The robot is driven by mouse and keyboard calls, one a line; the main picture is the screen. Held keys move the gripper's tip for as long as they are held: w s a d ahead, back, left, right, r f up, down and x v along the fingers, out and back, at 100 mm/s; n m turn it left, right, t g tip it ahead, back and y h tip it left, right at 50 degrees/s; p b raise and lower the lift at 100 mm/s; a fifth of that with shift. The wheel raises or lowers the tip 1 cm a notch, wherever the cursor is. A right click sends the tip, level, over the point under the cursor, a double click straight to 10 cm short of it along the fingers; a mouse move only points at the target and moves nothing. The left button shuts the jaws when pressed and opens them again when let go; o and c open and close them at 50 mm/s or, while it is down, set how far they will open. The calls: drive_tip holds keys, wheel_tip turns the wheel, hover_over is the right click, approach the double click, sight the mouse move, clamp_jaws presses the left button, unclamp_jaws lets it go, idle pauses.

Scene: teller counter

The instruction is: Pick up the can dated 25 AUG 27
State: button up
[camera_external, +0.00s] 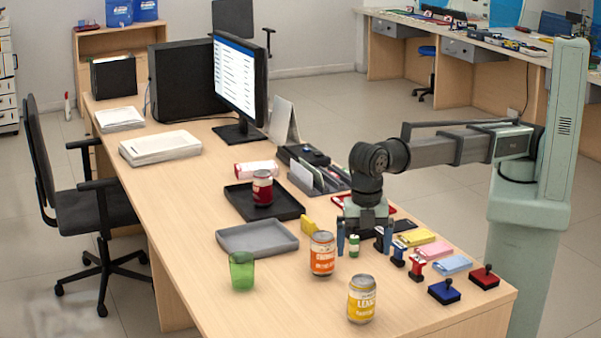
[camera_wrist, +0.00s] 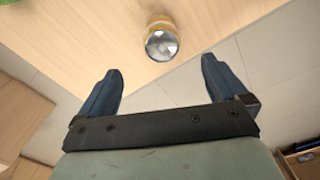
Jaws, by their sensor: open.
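A yellow can (camera_external: 361,299) with a lemon-type label stands upright near the front of the desk. An orange can (camera_external: 322,254) stands behind it and to its left. A red can (camera_external: 262,188) stands in the black tray (camera_external: 285,212). No date is legible on any can. My gripper (camera_external: 364,242) points down over the desk, open and empty, behind the yellow can and right of the orange one.
A green cup (camera_external: 241,271) and a grey tray (camera_external: 257,238) stand left of the orange can. Stamps (camera_external: 415,268), note pads (camera_external: 433,249) and a small green cylinder (camera_external: 354,245) crowd around my gripper.

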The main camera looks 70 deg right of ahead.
sight(362, 294)
wheel_tip(362, 294, down, 14)
drive_tip(key=shift+s+r, duration=0.1)
drive_tip(key=shift+s, duration=0.05)
drive_tip(key=c, duration=1.4)
idle(0.3)
